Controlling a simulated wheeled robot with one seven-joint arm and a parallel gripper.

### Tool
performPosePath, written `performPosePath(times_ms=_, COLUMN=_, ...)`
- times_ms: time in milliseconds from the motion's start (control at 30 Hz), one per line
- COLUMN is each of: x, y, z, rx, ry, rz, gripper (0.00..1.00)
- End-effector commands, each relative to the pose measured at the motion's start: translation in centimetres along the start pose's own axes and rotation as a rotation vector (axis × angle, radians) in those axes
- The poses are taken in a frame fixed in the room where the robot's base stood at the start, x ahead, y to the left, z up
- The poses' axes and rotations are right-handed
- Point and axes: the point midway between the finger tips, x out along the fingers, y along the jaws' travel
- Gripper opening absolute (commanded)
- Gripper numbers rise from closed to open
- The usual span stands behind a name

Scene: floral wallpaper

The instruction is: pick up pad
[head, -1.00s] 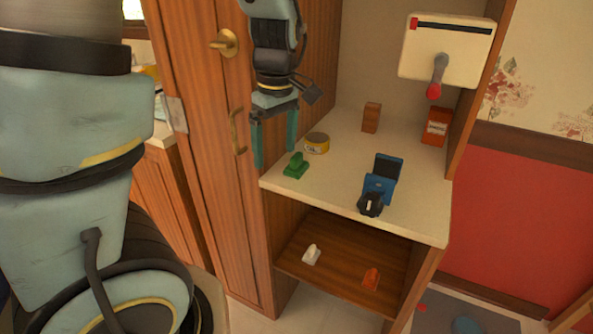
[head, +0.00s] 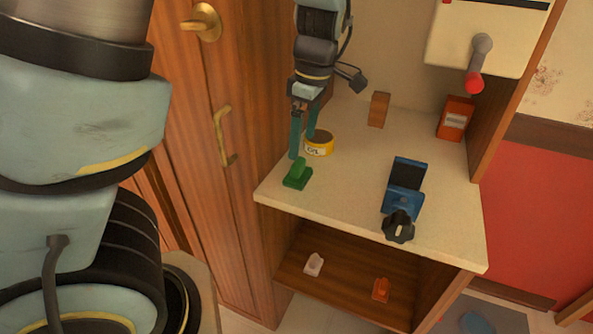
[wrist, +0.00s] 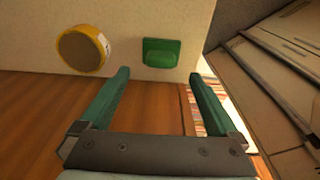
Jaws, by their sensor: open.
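A small green block-like item with a raised grip, which seems to be the pad (head: 298,176), sits on the counter's left front part. In the wrist view the green pad (wrist: 161,53) lies beyond my fingertips, roughly centred between them. My gripper (head: 302,146) is open and empty, pointing down near the counter's left side, just behind the pad in the picture. In the wrist view my gripper (wrist: 159,75) shows both teal fingers wide apart with nothing between them. I cannot tell the exact height of the fingertips above the counter.
A yellow tin (head: 319,146) stands close to my fingers and the pad. A blue clamp-like device (head: 404,190) with a black knob, a wooden block (head: 379,109) and a red box (head: 455,119) are on the counter (head: 345,205). A wooden door (head: 190,130) is at left.

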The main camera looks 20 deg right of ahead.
Motion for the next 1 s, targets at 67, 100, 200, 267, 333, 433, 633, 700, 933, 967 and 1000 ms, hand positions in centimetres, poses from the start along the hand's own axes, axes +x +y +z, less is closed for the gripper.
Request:
performPosePath(times_ms=67, x=1.1, y=0.0, z=-0.1, rx=-0.001, ry=0.001, rz=-0.002, gripper=0.96)
performPosePath(times_ms=100, x=1.4, y=0.0, z=-0.1, rx=-0.001, ry=0.001, rz=-0.001, gripper=0.96)
performPosePath(times_ms=200, x=1.9, y=0.0, z=-0.1, rx=0.000, ry=0.000, rz=0.000, gripper=0.96)
performPosePath(times_ms=267, x=2.4, y=-0.1, z=-0.1, rx=0.000, ry=0.000, rz=-0.001, gripper=0.96)
performPosePath(times_ms=333, x=3.3, y=-0.2, z=-0.2, rx=-0.002, ry=0.002, rz=-0.004, gripper=0.96)
performPosePath(times_ms=433, x=4.8, y=-0.2, z=-0.3, rx=-0.002, ry=0.002, rz=-0.004, gripper=0.96)
performPosePath(times_ms=633, x=6.9, y=-0.2, z=-0.2, rx=0.000, ry=0.000, rz=-0.001, gripper=0.96)
performPosePath(times_ms=700, x=7.1, y=-0.2, z=-0.2, rx=0.000, ry=0.000, rz=0.001, gripper=0.96)
performPosePath(times_ms=933, x=7.1, y=-0.2, z=-0.2, rx=0.000, ry=0.000, rz=0.001, gripper=0.91)
performPosePath(times_ms=967, x=7.1, y=-0.2, z=-0.2, rx=0.000, ry=0.000, rz=0.001, gripper=0.87)
performPosePath(times_ms=1000, x=7.1, y=-0.2, z=-0.2, rx=0.000, ry=0.000, rz=0.001, gripper=0.83)
